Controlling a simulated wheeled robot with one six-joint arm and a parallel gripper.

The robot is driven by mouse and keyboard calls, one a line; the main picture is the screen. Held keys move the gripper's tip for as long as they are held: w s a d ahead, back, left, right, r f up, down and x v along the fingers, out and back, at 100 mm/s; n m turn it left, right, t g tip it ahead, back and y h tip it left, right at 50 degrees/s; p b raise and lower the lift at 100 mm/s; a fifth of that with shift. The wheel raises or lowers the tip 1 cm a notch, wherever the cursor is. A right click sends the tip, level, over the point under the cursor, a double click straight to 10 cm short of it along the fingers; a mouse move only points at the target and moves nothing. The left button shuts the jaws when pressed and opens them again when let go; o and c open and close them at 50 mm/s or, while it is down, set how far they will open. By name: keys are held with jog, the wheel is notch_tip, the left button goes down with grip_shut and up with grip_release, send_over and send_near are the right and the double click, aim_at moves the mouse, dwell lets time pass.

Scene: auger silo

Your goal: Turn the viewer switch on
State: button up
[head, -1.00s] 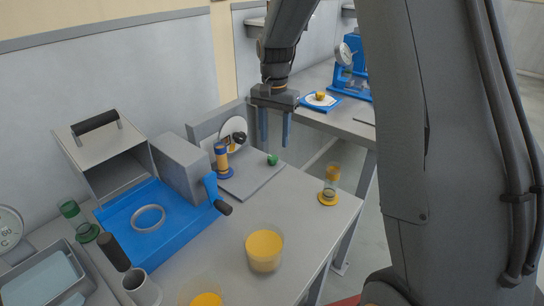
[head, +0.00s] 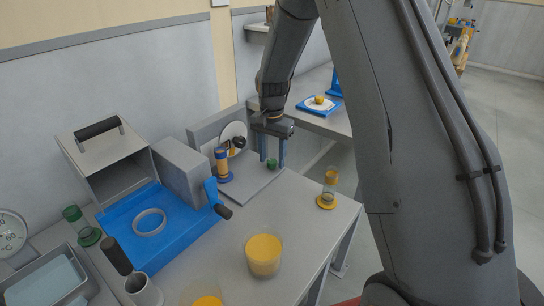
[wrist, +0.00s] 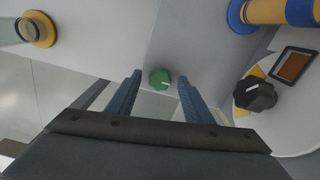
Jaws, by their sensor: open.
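A green knob (head: 272,163) with a pale pointer line sits on a grey plate (head: 246,186) at the back of the bench. In the wrist view the green knob (wrist: 160,79) appears between my fingertips, with a gap on each side. My gripper (head: 273,160) is open, pointing down over the knob, and empty; in the wrist view its blue fingers (wrist: 160,77) are spread. Behind the plate a white disc (head: 233,132) carries a black knob (wrist: 255,94) and a small orange window (wrist: 294,66). No label shows which knob is the viewer switch.
A blue-and-yellow cylinder (head: 222,163) stands left of the green knob. A small amber vial (head: 328,187) stands to the right near the bench edge. A cup of orange material (head: 264,254) is in front, and a blue crank machine (head: 150,222) is at left.

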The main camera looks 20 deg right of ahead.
jog(key=c, duration=1.1)
jog(key=n, duration=0.9)
jog(key=shift+p, duration=0.4)
jog(key=n, duration=0.4)
jog(key=shift+n, duration=0.3)
jog(key=shift+w+r+n, duration=0.1)
jog(key=shift+n, duration=2)
